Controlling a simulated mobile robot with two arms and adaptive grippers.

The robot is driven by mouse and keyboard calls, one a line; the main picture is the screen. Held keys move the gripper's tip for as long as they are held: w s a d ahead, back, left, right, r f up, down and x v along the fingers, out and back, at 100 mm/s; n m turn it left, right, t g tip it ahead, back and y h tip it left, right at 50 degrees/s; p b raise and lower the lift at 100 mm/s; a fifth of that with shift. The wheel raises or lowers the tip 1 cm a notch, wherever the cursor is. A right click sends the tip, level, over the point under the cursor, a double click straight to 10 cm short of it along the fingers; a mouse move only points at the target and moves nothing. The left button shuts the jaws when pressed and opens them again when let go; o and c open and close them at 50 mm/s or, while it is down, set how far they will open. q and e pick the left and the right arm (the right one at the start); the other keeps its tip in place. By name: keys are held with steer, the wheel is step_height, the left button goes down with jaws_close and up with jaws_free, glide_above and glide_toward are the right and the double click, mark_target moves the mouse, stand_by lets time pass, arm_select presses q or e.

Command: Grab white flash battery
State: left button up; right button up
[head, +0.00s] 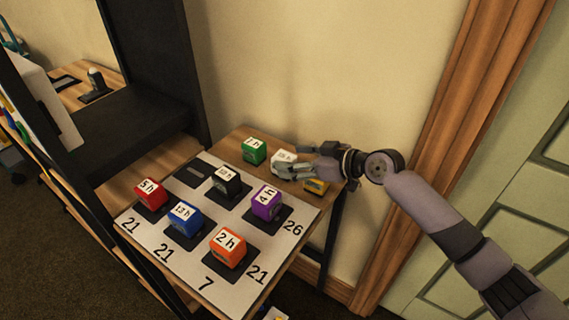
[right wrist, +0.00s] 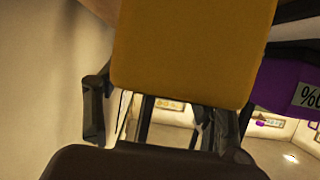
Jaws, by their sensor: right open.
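The white battery block (head: 283,156) sits on the back part of the wooden table, between the green and yellow blocks. My right gripper (head: 297,164) reaches in from the right, with its open fingers at the white block's right side and partly over it. Whether the fingers touch it cannot be told. In the right wrist view, a yellow block (right wrist: 190,50) fills the upper middle and covers much of the space near my fingers (right wrist: 155,120). The white block cannot be made out clearly there. My left gripper is not in view.
A green block (head: 254,151) and the yellow block (head: 316,186) flank the white one. A numbered white mat (head: 190,273) holds red, blue, orange, black and purple (head: 266,202) blocks, plus an empty dark pad (head: 191,174). The wall is close behind; a dark shelf (head: 120,130) stands left.

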mark_target(287, 157)
steer(key=x, duration=0.4)
steer(key=shift+w+p, duration=0.2)
steer(key=shift+p, duration=0.1)
steer(key=shift+c, duration=0.2)
jaws_close()
stand_by(0.4)
